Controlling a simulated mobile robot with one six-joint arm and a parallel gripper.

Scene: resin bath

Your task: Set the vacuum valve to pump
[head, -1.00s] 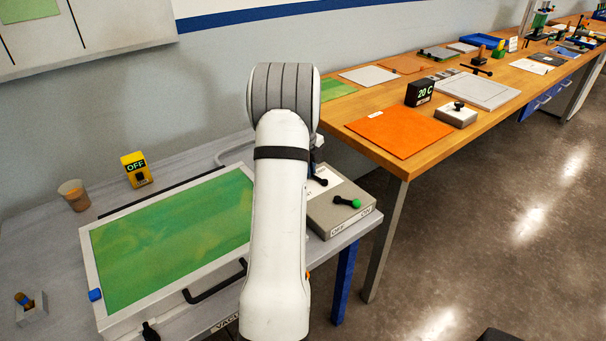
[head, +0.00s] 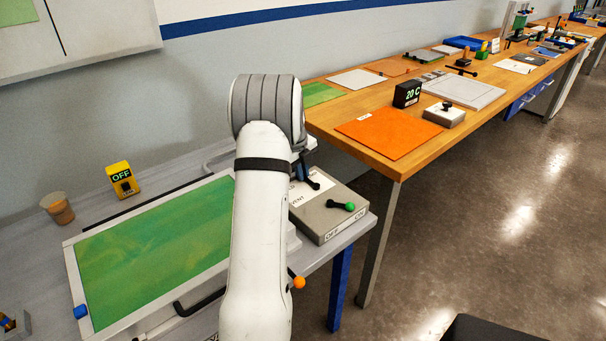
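A grey control box (head: 325,222) sits right of the green-topped bath. A black lever (head: 312,183) is beside a partly hidden label plate that seems to read VENT. An orange-knobbed lever (head: 298,282) sticks out low at the front, right of my arm. I cannot tell which lever is the vacuum valve or its setting.
The bath (head: 160,235) has a white frame and a black front handle (head: 200,303). A wooden bench (head: 360,160) with an orange mat (head: 388,133) runs back to the right.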

